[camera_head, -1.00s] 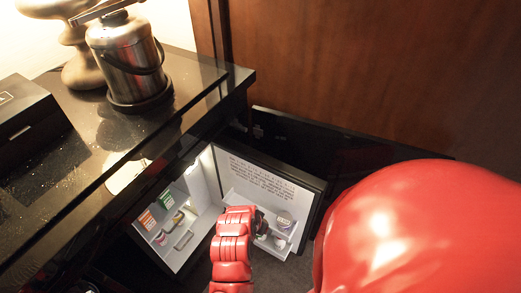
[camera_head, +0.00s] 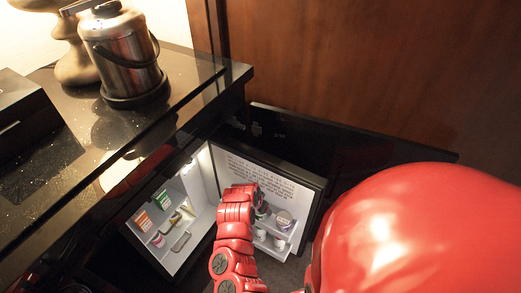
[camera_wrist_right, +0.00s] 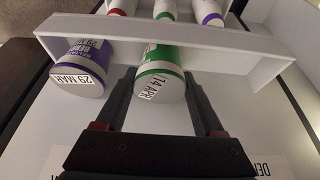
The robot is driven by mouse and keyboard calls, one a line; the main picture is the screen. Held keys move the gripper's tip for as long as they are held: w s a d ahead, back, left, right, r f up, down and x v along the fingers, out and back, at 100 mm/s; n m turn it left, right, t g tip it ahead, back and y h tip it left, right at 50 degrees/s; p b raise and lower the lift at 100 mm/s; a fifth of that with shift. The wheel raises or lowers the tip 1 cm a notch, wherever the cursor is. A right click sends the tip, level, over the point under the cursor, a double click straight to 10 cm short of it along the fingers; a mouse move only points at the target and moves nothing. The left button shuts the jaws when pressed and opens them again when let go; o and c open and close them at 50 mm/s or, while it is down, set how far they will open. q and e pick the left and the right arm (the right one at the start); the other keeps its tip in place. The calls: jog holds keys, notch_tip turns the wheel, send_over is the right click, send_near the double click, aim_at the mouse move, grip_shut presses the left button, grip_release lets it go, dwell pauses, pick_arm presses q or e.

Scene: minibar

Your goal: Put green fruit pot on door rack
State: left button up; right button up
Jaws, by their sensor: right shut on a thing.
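The green fruit pot (camera_wrist_right: 158,70), a white cup with a green band and a "14 APR" label, is between the fingers of my right gripper (camera_wrist_right: 162,95) in the right wrist view. My right gripper is shut on it. It is close to the white rail of the door rack (camera_wrist_right: 190,48); I cannot tell whether they touch. In the head view my right gripper (camera_head: 258,196) is at the open minibar door, above the door rack (camera_head: 268,243), and mostly hides the pot. My left gripper is not in view.
A purple pot (camera_wrist_right: 78,66) marked "29 MAR" is beside the green one. Other pots (camera_head: 284,221) stand on the door's racks. The minibar interior (camera_head: 178,225) holds several small items. The black counter (camera_head: 110,125) with a metal ice bucket (camera_head: 127,58) is above left.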

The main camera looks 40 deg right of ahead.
jog(key=shift+f, duration=0.15)
jog(key=o, duration=1.5)
jog(key=shift+r, duration=0.25)
jog(key=p+v, duration=0.2)
jog(key=v, duration=1)
jog(key=shift+s+a+f+p, duration=0.1)
jog(key=shift+f+p, duration=0.05)
jog(key=shift+p, duration=0.2)
